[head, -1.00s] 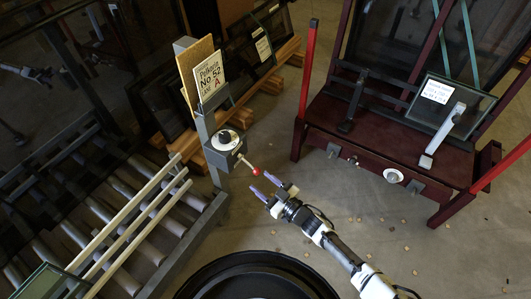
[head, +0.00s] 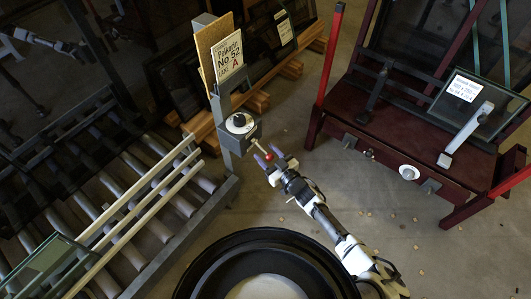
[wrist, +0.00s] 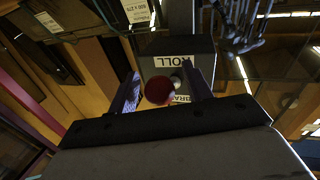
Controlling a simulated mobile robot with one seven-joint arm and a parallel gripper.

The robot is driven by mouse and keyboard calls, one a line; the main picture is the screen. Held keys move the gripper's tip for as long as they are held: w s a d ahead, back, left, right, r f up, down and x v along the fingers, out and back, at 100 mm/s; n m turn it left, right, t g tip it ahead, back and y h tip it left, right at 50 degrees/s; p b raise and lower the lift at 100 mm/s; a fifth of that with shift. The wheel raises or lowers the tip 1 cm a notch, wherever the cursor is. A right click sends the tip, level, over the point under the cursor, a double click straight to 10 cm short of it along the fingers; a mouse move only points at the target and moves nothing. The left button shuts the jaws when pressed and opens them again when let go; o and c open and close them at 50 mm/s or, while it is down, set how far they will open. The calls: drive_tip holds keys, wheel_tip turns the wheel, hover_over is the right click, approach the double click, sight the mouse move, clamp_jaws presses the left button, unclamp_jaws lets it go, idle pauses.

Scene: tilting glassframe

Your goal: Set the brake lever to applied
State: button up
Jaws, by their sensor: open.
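The brake lever (head: 255,145) is a thin rod with a red ball knob (head: 269,156), sticking out from a small dark box (head: 241,125) on a grey post. In the head view it points down to the right. My gripper (head: 267,153) is open with its purple fingers at the knob. In the wrist view the red knob (wrist: 158,90) sits between the two open fingers, and I cannot tell whether they touch it. Behind it is the box face with a "ROLL" label (wrist: 175,61) and a second label, "BRA...", partly hidden by the knob and gripper.
A roller conveyor (head: 150,185) with pale rails lies to the left. A dark red glass frame (head: 400,130) stands to the right. A sign reading "No 52 A" (head: 229,57) is above the box.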

drive_tip(key=shift+w+a, duration=0.35)
drive_tip(key=shift+w, duration=0.1)
clamp_jaws()
